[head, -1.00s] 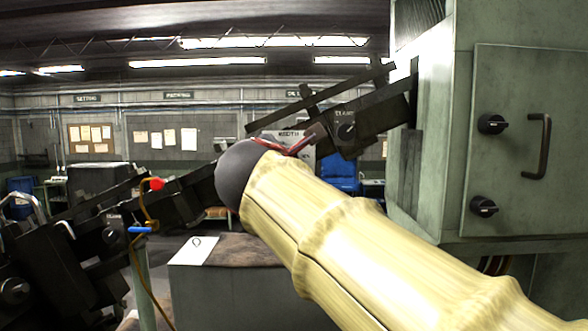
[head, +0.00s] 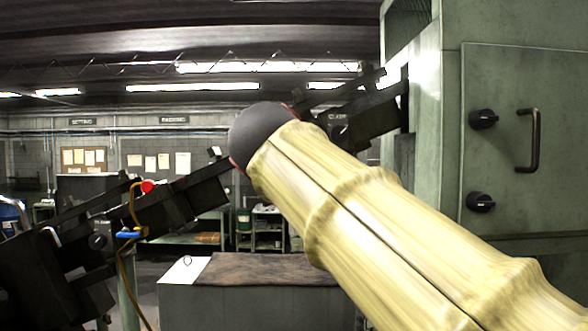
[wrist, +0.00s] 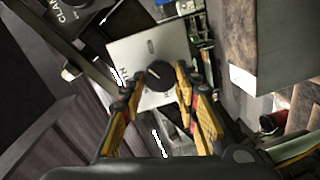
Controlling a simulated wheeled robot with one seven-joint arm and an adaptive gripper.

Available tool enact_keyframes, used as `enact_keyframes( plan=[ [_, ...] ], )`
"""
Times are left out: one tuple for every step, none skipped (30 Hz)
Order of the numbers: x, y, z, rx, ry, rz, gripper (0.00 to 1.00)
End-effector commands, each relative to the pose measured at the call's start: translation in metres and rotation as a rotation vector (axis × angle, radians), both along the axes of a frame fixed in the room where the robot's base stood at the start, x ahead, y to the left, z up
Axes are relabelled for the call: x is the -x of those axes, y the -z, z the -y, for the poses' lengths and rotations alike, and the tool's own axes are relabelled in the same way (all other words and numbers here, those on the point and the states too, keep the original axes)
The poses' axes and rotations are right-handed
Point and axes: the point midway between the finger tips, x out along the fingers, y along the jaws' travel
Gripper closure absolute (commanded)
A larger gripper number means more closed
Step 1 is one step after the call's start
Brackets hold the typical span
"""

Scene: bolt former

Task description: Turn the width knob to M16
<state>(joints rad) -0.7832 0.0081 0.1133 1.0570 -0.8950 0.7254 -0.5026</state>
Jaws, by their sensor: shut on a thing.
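The width knob (wrist: 157,76) is a dark round knob on a pale square plate (wrist: 180,48) in the wrist view. Part of the plate's lettering shows at its left, and the dial marks are too small to read. My gripper (wrist: 160,84) has its yellow-and-black fingers on either side of the knob and is shut on it. I cannot tell which size the knob points to. In the head view my own arm hides the knob, the plate and the gripper.
A green cabinet (head: 520,90) with black knobs and a handle stands at the right. Dark machine arms (head: 180,205) with a red button fill the left. A grey box (head: 250,305) stands in front.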

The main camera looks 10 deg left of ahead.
Motion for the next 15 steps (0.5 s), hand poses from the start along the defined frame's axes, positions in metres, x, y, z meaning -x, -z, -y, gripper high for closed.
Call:
enact_keyframes(
  plan=[
    [-0.0014,0.0059,0.0004,-0.040,0.003,-0.015,0.95],
    [-0.0013,0.0058,0.0006,-0.067,0.003,-0.022,0.95],
    [-0.0014,0.0058,0.0005,-0.103,0.003,-0.030,0.95],
    [-0.0014,0.0061,0.0005,-0.129,0.003,-0.037,0.95],
    [-0.0015,0.0061,0.0005,-0.155,0.004,-0.043,0.95],
    [-0.0015,0.0059,0.0004,-0.189,0.003,-0.052,0.95],
    [-0.0015,0.0060,0.0004,-0.213,0.003,-0.058,0.95],
    [-0.0016,0.0062,0.0003,-0.236,0.004,-0.064,0.95],
    [-0.0018,0.0065,0.0003,-0.267,0.003,-0.072,0.95],
    [-0.0019,0.0066,0.0002,-0.289,0.004,-0.077,0.95],
    [-0.0019,0.0065,0.0003,-0.309,0.003,-0.083,0.95],
    [-0.0019,0.0063,0.0003,-0.337,0.003,-0.089,0.95],
    [-0.0021,0.0062,0.0004,-0.354,0.004,-0.094,0.95],
    [-0.0021,0.0065,0.0005,-0.373,0.003,-0.098,0.95],
    [-0.0021,0.0067,0.0004,-0.394,0.003,-0.104,0.95]
  ],
)
